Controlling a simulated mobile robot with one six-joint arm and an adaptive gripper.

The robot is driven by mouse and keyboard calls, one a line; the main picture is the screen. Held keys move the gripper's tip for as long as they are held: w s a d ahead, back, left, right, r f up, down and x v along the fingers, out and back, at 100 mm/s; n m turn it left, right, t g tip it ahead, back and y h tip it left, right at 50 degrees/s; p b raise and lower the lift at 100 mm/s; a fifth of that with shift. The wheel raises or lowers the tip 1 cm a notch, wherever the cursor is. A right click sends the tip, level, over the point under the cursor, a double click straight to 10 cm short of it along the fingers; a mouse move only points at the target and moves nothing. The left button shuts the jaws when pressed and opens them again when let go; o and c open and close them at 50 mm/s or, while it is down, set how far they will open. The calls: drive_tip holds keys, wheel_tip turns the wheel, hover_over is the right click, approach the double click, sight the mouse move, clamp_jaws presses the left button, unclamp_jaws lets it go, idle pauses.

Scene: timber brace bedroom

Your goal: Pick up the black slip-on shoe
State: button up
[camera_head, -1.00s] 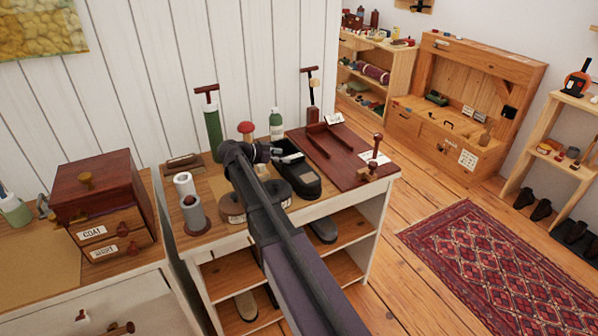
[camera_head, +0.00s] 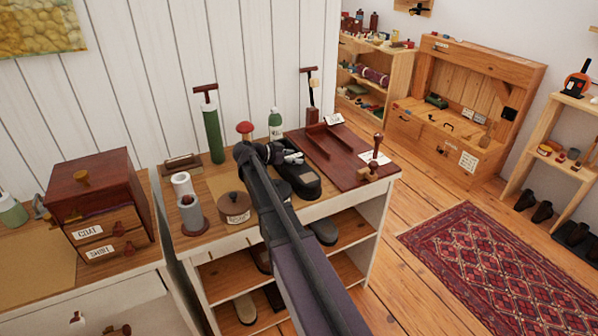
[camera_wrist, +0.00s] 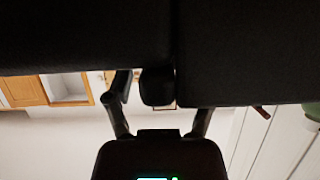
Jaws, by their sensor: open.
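The black slip-on shoe (camera_head: 306,185) lies on top of the wooden bench (camera_head: 213,242), its rounded toe towards the front. My gripper (camera_head: 288,156) is open at the shoe's rear end, close to its opening. My arm hides part of the shoe's left side, and I cannot tell whether the fingers touch it. In the wrist view, my gripper (camera_wrist: 161,105) shows spread fingers. Large dark shapes fill the top of that view and cover the right fingertip; I cannot tell whether they are the shoe.
A round brown tin (camera_head: 233,207), a grey cylinder (camera_head: 191,213) and a green bottle (camera_head: 275,123) stand around the shoe. A dark red tray board (camera_head: 345,165) lies to its right. Other shoes sit on the lower shelves. Floor beside the red rug (camera_head: 495,262) is free.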

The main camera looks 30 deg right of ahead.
idle(0.3)
clamp_jaws()
drive_tip(key=shift+r, duration=0.15)
idle(0.3)
wheel_tip(320, 180, up, 10)
drive_tip(key=p, duration=1)
idle(0.6)
